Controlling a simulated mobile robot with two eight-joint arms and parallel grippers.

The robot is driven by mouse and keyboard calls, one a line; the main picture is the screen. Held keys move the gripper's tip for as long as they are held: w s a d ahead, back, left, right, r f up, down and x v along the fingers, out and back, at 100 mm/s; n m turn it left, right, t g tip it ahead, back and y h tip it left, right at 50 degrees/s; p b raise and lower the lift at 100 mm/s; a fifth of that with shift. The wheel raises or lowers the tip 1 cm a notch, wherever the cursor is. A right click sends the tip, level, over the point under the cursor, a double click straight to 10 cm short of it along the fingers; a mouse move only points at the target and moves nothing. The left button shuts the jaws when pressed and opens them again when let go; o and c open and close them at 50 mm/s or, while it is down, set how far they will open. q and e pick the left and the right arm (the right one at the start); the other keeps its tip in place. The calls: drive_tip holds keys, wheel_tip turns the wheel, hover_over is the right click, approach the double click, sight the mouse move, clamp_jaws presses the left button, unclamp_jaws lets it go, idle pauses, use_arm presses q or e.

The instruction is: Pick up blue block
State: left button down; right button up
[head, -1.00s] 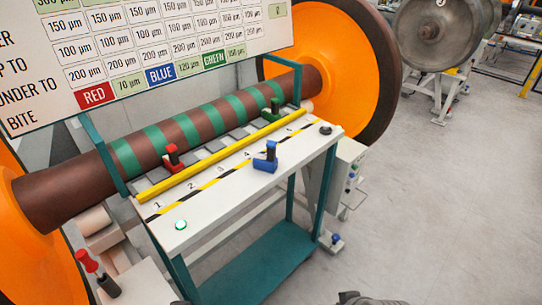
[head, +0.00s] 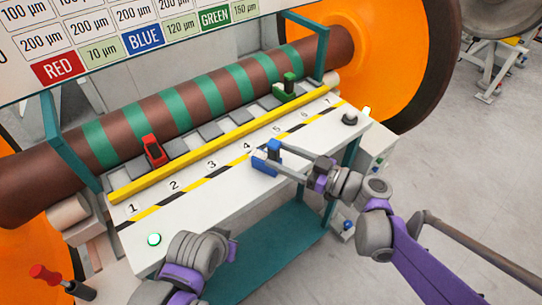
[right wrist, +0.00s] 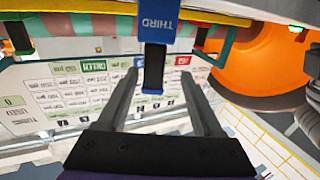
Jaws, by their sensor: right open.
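The blue block (head: 259,165) stands on the white table near number 4, and its upright part sits toward the right. My right gripper (head: 267,156) reaches in from the right, with its fingers at the block. In the right wrist view, the blue block (right wrist: 157,27) bears the word THIRD. Its dark upright part lies between the open fingers (right wrist: 158,78), with gaps visible on both sides. My left arm shows at the bottom of the head view, but its gripper fingers do not show.
A red block (head: 154,151) and a green block (head: 286,90) stand beyond the yellow bar (head: 220,147), beside the striped roller (head: 180,107). A black knob (head: 350,118) and a lit green button (head: 154,239) sit at the table's ends. A sign hangs above.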

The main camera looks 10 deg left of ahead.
sight(260, 155)
drive_tip(key=x, duration=0.2)
drive_tip(key=shift+w+a, duration=0.2)
drive_tip(key=shift+w, duration=0.1)
drive_tip(key=x, duration=0.4)
drive_tip(key=shift+w+a+f+p, duration=0.1)
drive_tip(key=shift+w+a+p, duration=0.15)
drive_tip(key=shift+w+p, duration=0.15)
drive_tip(key=shift+s, duration=0.1)
clamp_jaws()
